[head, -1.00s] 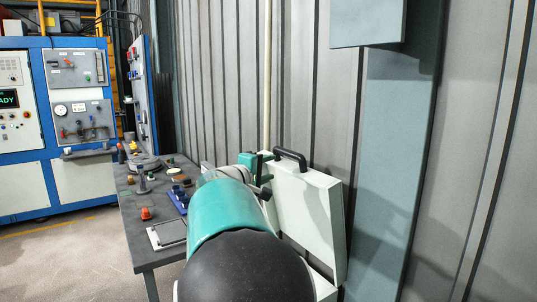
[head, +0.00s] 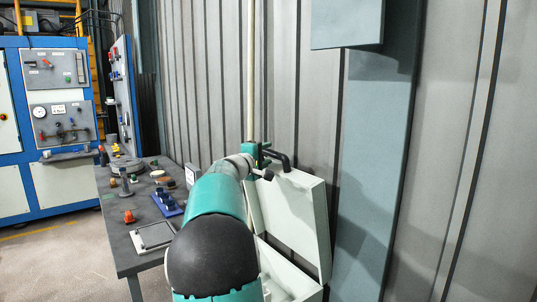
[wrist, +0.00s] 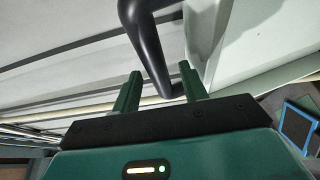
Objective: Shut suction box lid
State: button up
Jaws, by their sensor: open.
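The suction box is pale and white; its lid (head: 292,212) stands open and upright against the wall side, with a black handle (head: 279,159) on its top edge. The open box body (head: 288,278) shows below it, partly hidden by my arm. My gripper (head: 263,158) is at the top left corner of the lid, beside the handle. In the wrist view my gripper (wrist: 161,82) has its two green fingers apart, and the black handle (wrist: 149,45) runs down to between them. I cannot tell whether the fingers touch it.
A dark grey table (head: 118,225) at the left holds a blue part (head: 166,204), a flat frame (head: 153,237) and several small items. A corrugated wall (head: 310,115) and a blue-grey post (head: 370,180) stand close behind and right of the box. Floor at the left is clear.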

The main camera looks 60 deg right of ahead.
jog(key=shift+s+d, duration=0.1)
jog(key=shift+d, duration=1.1)
jog(key=shift+c, duration=0.2)
grip_shut()
jog(key=shift+a, duration=0.15)
